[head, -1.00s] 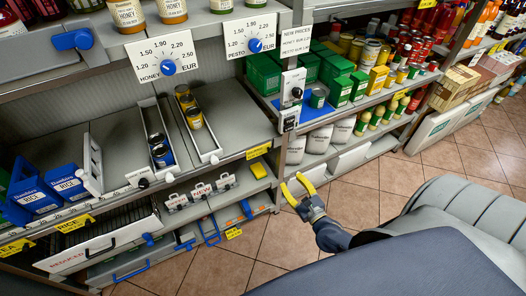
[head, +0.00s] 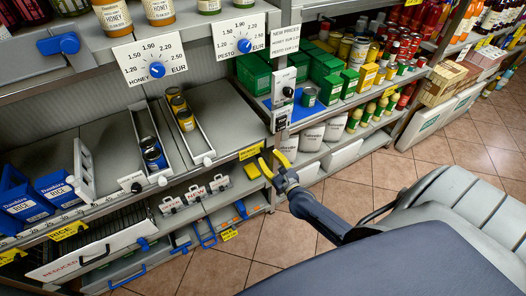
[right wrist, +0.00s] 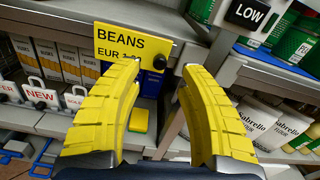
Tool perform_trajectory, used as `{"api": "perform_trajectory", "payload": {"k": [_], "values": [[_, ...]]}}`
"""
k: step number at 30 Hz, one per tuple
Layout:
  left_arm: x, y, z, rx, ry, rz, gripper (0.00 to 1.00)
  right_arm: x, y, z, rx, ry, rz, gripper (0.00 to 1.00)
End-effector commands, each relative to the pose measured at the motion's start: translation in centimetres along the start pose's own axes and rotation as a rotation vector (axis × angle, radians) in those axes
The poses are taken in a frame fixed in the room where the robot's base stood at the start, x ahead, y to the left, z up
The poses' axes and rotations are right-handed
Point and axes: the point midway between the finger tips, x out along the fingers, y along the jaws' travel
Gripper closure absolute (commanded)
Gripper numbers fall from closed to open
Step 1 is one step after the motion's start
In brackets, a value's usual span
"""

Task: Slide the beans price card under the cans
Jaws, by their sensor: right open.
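The yellow beans price card (head: 251,151) is on the front edge of the shelf board, at its right end. In the right wrist view the card (right wrist: 125,42) reads BEANS and has a dark knob at its right side; a fingertip covers part of the price. My right gripper (head: 270,163) is open, close in front of the card's right end. In the right wrist view its yellow fingers (right wrist: 163,68) stand apart with nothing held between them. My left gripper is not in view.
White tags (head: 196,193) and blue handles (head: 205,232) are on the shelf below. Flour bags (head: 310,138) stand to the right.

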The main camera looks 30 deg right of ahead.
Motion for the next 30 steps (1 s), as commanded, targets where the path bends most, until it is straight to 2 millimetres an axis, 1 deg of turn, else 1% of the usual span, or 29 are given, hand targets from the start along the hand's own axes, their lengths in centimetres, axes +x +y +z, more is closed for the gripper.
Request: {"api": "perform_trajectory", "payload": {"k": [1,6,12,18,27,30], "values": [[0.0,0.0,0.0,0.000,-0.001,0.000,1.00,0.9,0.0,0.1,-0.001,-0.001,-0.001,0.60],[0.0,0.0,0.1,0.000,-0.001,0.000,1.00,3.1,0.0,0.0,-0.002,0.000,0.001,0.60],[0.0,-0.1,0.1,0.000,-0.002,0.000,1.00,4.6,0.0,0.0,-0.001,0.000,0.001,0.60],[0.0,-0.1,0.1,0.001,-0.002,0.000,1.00,5.1,0.0,0.0,-0.002,0.001,0.001,0.60],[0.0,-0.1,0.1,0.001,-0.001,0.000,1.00,5.1,0.0,0.0,-0.001,0.001,0.001,0.60],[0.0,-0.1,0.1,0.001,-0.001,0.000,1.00,5.1,0.0,0.0,-0.001,0.001,0.001,0.72]]}}
